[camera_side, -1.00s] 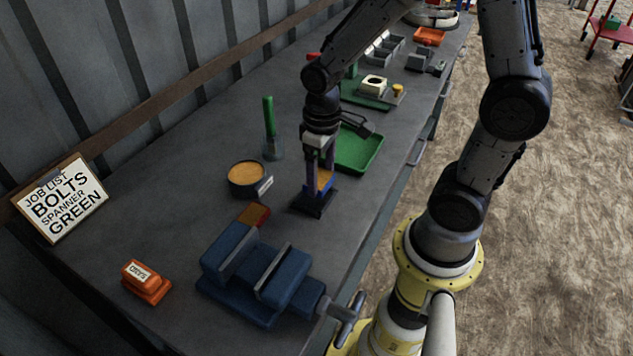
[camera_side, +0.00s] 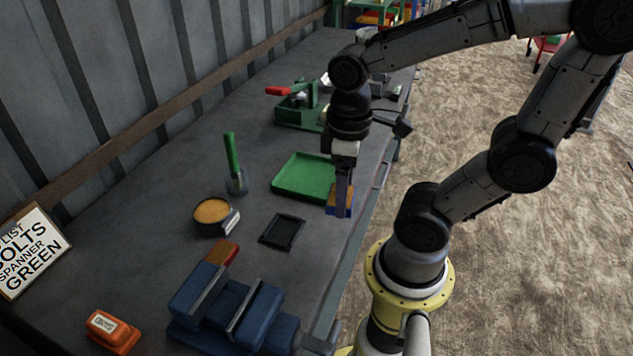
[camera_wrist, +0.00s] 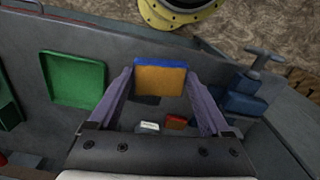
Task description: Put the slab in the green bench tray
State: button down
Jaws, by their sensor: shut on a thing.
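The slab (camera_side: 340,199) is orange with blue edges. My gripper (camera_side: 342,196) is shut on it and holds it up over the bench's right side, at the near right corner of the green bench tray (camera_side: 290,187). In the wrist view the slab (camera_wrist: 160,78) sits between my two purple fingers. The green tray (camera_wrist: 74,80) lies empty to the left of the slab there. In the side view the slab overlaps the tray's right edge; its exact height above the bench is hard to tell.
A black square frame (camera_side: 283,232) lies empty on the bench. Nearby are a round orange-filled tin (camera_side: 212,210), a green-handled tool (camera_side: 233,160), a red-brown block (camera_side: 222,252) and a blue vise (camera_side: 230,305). A green stand with a red handle (camera_side: 297,108) is behind the tray.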

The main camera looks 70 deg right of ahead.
jog(key=w+d, duration=0.4)
jog(key=d, duration=0.2)
jog(key=m, duration=0.2)
send_over(312, 178)
jog(key=f, duration=0.5)
jog(key=s+f, duration=0.1)
jog(key=f, duration=0.2)
jog(key=shift+a+f, duration=0.3)
jog(key=shift+a, duration=0.05)
jog(key=shift+w+d+f, duration=0.2)
jog(key=shift+w+f, duration=0.15)
jog(key=shift+f, duration=0.1)
jog(key=shift+w+d+f, duration=0.15)
jog(key=shift+f, duration=1.55)
jog(key=shift+f, duration=0.1)
grip_release()
jog(key=shift+f, duration=0.1)
